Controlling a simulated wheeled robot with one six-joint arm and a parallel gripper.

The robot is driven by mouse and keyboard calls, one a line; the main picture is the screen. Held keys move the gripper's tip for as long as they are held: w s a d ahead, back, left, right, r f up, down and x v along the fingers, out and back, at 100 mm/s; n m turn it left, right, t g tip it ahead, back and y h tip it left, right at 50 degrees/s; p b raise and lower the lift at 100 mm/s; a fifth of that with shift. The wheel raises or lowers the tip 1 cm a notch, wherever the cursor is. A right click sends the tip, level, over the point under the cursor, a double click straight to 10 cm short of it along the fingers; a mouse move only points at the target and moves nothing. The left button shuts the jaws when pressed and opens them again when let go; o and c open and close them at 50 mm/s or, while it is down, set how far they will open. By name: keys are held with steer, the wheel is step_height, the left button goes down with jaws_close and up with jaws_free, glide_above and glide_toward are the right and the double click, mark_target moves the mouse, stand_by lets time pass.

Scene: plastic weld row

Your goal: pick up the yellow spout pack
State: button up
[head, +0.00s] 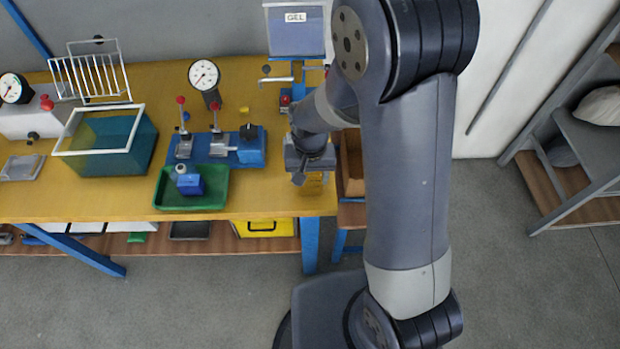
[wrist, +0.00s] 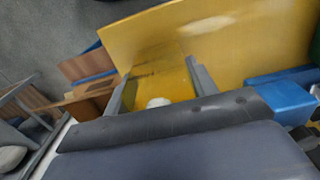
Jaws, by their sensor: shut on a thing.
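The yellow spout pack (wrist: 163,82) is between the two fingers of my gripper (wrist: 158,76) in the wrist view, with its white spout toward the palm. My gripper is shut on it. In the head view my gripper (head: 311,176) is over the right end of the yellow table, and a little of the pack (head: 317,186) shows below it. The pack's colour is close to the table's, so I cannot tell whether it touches the tabletop.
A green tray (head: 222,199) with a blue item (head: 190,184) lies left of my gripper. Behind it is a blue fixture (head: 250,150) with levers. A teal bin (head: 145,150) stands further left. A brown box (head: 350,165) is close on the right, beyond the table edge.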

step_height(320, 180, up, 10)
stand_by(0.5)
